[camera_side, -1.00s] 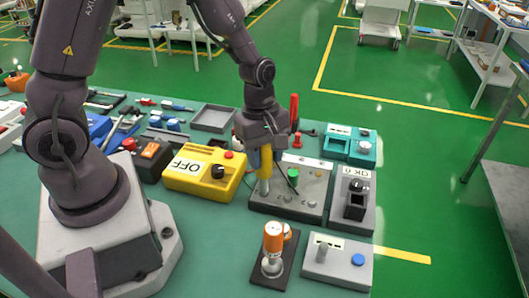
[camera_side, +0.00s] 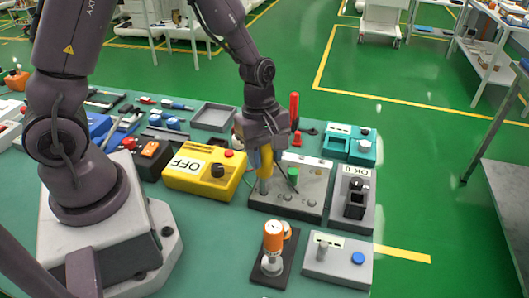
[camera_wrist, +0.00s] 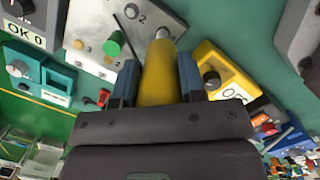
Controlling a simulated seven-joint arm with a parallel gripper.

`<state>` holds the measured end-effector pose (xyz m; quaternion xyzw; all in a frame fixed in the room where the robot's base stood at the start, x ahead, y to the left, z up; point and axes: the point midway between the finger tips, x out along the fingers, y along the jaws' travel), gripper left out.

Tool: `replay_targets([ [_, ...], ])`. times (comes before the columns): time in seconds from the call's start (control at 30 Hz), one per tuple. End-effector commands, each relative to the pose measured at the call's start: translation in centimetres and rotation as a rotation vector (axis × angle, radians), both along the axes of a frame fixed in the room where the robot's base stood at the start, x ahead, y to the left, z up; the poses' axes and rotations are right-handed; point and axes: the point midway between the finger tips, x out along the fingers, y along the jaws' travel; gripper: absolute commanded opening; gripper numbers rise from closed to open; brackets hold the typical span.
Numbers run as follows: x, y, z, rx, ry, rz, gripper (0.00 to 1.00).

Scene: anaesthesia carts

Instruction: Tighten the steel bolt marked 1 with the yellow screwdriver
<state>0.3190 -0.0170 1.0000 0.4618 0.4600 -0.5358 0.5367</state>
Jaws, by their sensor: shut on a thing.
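My gripper (camera_side: 264,152) is shut on the yellow screwdriver (camera_side: 265,166), which points down at the left part of the grey metal panel (camera_side: 270,207). In the wrist view the yellow handle (camera_wrist: 158,78) sits between the two blue fingers, and its far end is at a silvery round part (camera_wrist: 163,34) on the panel (camera_wrist: 92,22). I cannot tell whether the tip is seated in a bolt. A mark "2" (camera_wrist: 142,18) shows next to a dark round head (camera_wrist: 131,11). I cannot make out a mark "1"; the handle and gripper hide part of the panel.
A green knob (camera_side: 293,174) and a thin dark rod stand close to the screwdriver. The yellow OFF box (camera_side: 200,178) is left, the OK box (camera_side: 355,202) right, and a red handle (camera_side: 294,110) behind. An orange-topped tool (camera_side: 273,238) stands in front.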

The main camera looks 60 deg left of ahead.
Motion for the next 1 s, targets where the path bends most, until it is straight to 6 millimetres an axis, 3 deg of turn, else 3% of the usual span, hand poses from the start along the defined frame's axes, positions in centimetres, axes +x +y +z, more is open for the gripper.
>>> replay_targets([
  [0.37, -0.1, 0.0, 0.3, 0.001, 0.002, 0.001, 0.17],
  [1.0, 0.0, 0.0, 5.4, 0.0, -0.001, 0.0, 0.17],
])
